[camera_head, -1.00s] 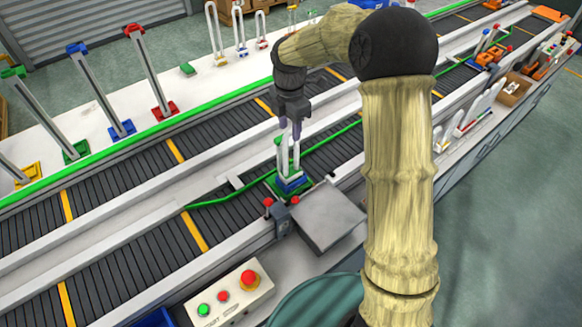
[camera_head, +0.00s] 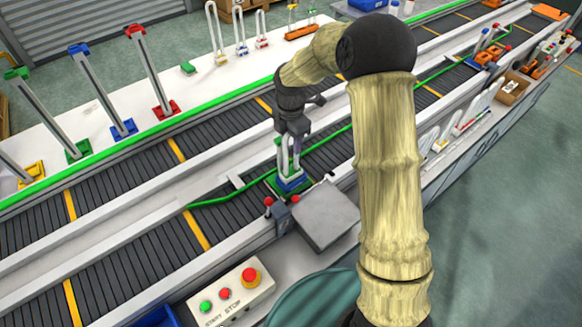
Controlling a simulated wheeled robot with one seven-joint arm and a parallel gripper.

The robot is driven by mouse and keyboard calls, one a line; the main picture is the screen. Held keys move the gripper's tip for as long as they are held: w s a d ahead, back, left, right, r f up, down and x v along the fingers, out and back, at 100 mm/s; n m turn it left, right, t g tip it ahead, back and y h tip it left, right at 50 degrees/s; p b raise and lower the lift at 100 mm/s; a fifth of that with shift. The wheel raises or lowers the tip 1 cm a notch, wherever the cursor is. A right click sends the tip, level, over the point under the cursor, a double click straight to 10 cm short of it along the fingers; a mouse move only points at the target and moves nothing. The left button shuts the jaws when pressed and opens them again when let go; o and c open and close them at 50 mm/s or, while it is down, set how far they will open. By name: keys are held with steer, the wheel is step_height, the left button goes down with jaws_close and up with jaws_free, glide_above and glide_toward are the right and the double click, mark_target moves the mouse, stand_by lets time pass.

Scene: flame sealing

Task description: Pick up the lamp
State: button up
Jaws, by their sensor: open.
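The lamp (camera_head: 284,160) is a pale U-shaped tube upright on a blue base, with a bit of green at its top. It stands on a green plate (camera_head: 271,186) on the near conveyor. My gripper (camera_head: 296,146) is open and points down at the lamp's upper part. Its fingers overlap the tube in this view, and I cannot tell whether they touch it. The far side of the lamp and part of the fingers are hidden.
A grey metal plate (camera_head: 327,217) and small red-topped knobs lie just in front of the lamp. A button box (camera_head: 232,293) stands nearer. Tall lamps with coloured bases stand on the white table (camera_head: 115,160) behind.

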jaws_close()
step_height(320, 180, up, 10)
steer(key=shift+r+b, duration=0.1)
steer(key=shift+b, duration=1)
